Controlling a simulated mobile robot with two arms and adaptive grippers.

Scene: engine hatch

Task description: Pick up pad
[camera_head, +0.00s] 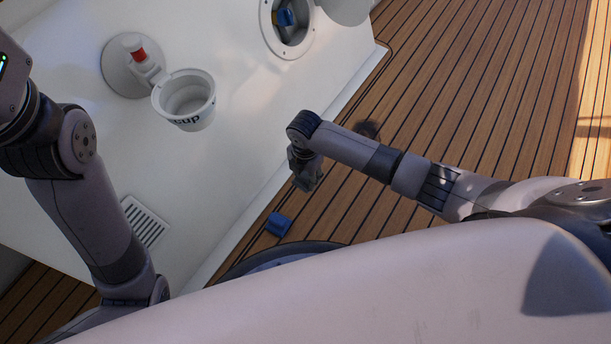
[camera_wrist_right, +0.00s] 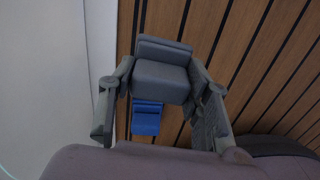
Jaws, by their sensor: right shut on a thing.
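My right gripper (camera_wrist_right: 160,82) is shut on a grey block, which looks like the pad (camera_wrist_right: 162,80). In the right wrist view the block sits between the two fingers, with a raised ridge along its far side. In the head view the right gripper (camera_head: 305,176) hangs over the edge between the white surface and the wooden deck; the pad is hard to tell from the fingers there. My left arm is at the left of the head view, its gripper out of frame.
A blue block (camera_head: 278,224) lies on the wooden deck (camera_head: 470,90) below the gripper.

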